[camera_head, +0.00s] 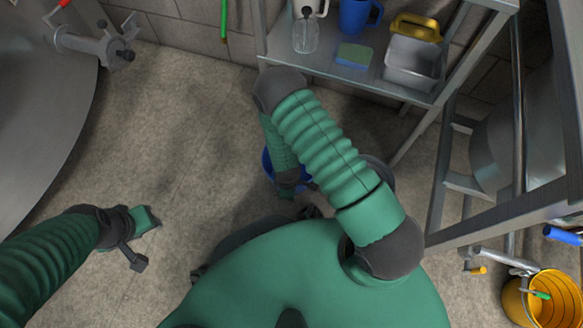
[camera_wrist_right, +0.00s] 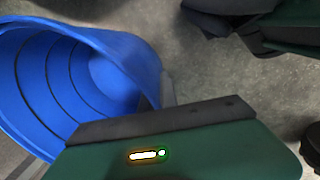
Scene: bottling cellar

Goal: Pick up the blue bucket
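The blue bucket (camera_head: 267,163) stands on the floor in the head view, mostly hidden behind my right arm. In the right wrist view the blue bucket (camera_wrist_right: 110,72) fills the left side, with its ringed inside showing. My right gripper (camera_head: 288,190) reaches down at the bucket, and its fingertips are hidden in the head view. In the right wrist view a dark-padded part of the right gripper (camera_wrist_right: 165,118) lies close by the bucket's rim; I cannot tell whether it touches. My left gripper (camera_head: 146,240) is open and empty above bare floor at left.
A yellow bucket (camera_head: 545,300) is at lower right. A steel tank (camera_head: 40,110) is at left. Floor between is clear.

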